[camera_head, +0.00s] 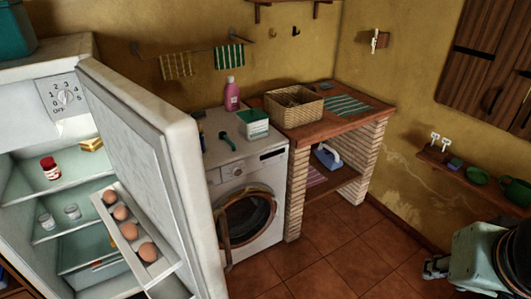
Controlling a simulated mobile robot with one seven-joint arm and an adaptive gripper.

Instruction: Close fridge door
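The white fridge (68,48) stands at the left with its door (145,130) wide open. The door sticks out toward me, and its inner face shows, with an egg rack (152,272) low on it holding several brown eggs. The lower end of the door is cut off by the picture's bottom edge. Part of my arm shows at the lower right, with what looks like my gripper (435,267) at its left end. It is far to the right of the door and apart from it. Its fingers are too small and dark to tell whether they are open.
Inside the fridge are a red jar (50,167), a butter-like block (91,144) and small glasses (72,211). A washing machine (270,216) and a brick counter (378,141) with a basket (293,105) stand along the back. The tiled floor (330,255) between the door and my arm is clear.

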